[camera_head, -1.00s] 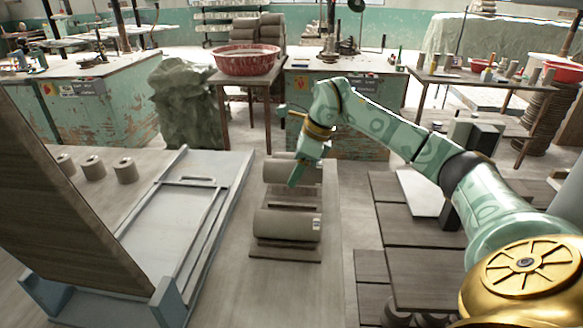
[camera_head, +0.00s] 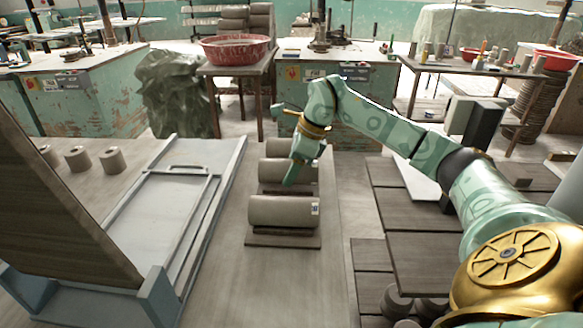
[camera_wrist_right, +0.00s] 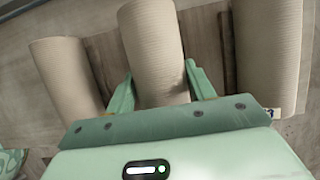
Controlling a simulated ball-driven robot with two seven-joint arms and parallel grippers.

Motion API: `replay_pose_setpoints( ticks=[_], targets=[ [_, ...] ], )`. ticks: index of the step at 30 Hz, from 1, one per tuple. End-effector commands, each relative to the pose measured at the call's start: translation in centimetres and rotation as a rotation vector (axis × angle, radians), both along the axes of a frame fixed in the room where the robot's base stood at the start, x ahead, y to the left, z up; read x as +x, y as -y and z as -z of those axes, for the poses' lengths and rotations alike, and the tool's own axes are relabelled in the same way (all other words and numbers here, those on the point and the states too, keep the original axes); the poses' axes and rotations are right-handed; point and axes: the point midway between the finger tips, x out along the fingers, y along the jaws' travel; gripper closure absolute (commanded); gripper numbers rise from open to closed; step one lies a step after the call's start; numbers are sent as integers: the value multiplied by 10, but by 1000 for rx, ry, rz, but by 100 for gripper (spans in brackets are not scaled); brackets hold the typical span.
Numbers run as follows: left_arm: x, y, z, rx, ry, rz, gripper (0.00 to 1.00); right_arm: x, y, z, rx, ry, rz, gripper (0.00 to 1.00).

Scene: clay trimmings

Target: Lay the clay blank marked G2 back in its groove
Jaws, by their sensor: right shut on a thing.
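Three grey-beige clay cylinders lie side by side on dark boards. The near blank (camera_head: 285,211) has a small label on its right end, too small to read. My right gripper (camera_head: 292,180) points down at the middle blank (camera_head: 272,171), behind it. In the right wrist view the gripper's fingers (camera_wrist_right: 160,88) are shut on this middle blank (camera_wrist_right: 155,45), one along each side. No mark shows on it. I cannot tell whether it rests in its groove or hangs just above. The far blank (camera_head: 279,147) is partly behind my gripper. My left gripper is out of view.
A grey-blue frame (camera_head: 165,215) with a tilted dark board (camera_head: 50,200) stands at left. Several short clay cylinders (camera_head: 112,159) stand beyond it. A red basin (camera_head: 236,50) is on a table behind. Dark slatted shelves (camera_head: 430,260) lie at right. The floor board around the blanks is bare.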

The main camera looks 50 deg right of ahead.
Motion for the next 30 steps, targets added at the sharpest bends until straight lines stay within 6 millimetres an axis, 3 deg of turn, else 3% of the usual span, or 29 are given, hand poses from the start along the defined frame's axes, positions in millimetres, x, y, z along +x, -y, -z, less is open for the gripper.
replay_pose_setpoints(
  ticks=[28,29,30],
  targets=[
    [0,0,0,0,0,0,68,0,0,9,0,3,0,88],
    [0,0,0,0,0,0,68,0,0,9,0,2,-1,38],
    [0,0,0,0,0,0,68,0,0,9,0,2,-1,27]
  ],
)
